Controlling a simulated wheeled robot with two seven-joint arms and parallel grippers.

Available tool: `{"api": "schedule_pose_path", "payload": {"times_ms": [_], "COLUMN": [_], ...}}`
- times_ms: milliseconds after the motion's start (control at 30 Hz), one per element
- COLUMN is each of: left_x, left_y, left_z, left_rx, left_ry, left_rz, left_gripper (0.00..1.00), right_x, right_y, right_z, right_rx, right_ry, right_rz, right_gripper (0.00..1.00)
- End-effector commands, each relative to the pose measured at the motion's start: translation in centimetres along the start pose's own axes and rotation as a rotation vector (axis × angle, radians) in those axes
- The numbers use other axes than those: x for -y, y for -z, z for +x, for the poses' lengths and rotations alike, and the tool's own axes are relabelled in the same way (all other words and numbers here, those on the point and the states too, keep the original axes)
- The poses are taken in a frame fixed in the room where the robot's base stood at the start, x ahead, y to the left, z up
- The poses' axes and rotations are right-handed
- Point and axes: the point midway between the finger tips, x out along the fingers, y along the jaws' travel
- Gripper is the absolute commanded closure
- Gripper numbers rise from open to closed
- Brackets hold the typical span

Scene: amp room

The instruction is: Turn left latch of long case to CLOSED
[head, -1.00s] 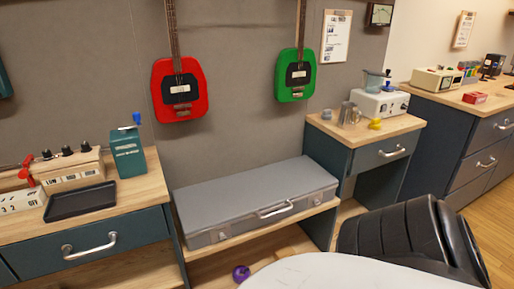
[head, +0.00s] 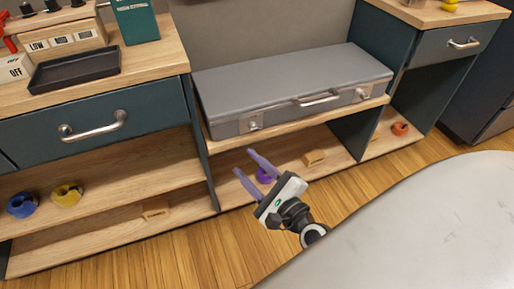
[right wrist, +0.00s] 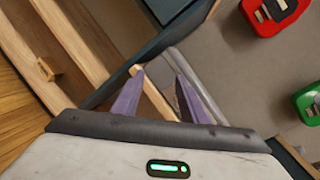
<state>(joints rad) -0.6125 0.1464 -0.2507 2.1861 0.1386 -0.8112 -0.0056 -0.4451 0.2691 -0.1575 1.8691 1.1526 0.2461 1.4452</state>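The long case (head: 300,80) is a closed grey box lying flat on a wooden shelf in the head view. Its left latch (head: 254,124) is a small pale fitting near the left end of the front face; its setting is too small to read. My right gripper (head: 244,162) has purple fingers spread apart with nothing between them. In the head view it appears just below the left latch, apart from the case. In the right wrist view the open fingers (right wrist: 158,73) point toward a grey strip that seems to be the case. My left gripper is not in view.
The case's handle (head: 320,100) and right latch (head: 362,95) are on the same front face. A drawer unit (head: 60,130) stands left and a desk (head: 440,50) right.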

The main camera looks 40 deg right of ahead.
Motion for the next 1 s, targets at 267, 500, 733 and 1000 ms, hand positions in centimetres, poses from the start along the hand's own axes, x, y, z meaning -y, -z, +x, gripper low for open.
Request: {"api": "schedule_pose_path", "payload": {"times_ms": [267, 500, 733, 1000], "left_x": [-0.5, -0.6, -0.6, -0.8], "left_y": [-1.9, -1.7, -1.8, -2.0], "left_z": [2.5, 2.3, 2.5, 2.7], "left_rx": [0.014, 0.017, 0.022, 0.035], "left_ry": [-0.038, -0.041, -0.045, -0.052], "left_rz": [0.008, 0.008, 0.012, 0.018], "left_gripper": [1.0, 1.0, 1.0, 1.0], "right_x": [3.3, 4.5, 5.3, 6.0], "right_y": [7.3, 7.9, 8.5, 9.0], "right_z": [2.0, 4.3, 8.6, 11.5], "right_rx": [-0.048, -0.049, -0.049, -0.051], "right_ry": [0.247, 0.271, 0.268, 0.267], "right_rz": [0.685, 0.748, 0.745, 0.743], "right_gripper": [0.61, 0.61, 0.61, 0.61]}}
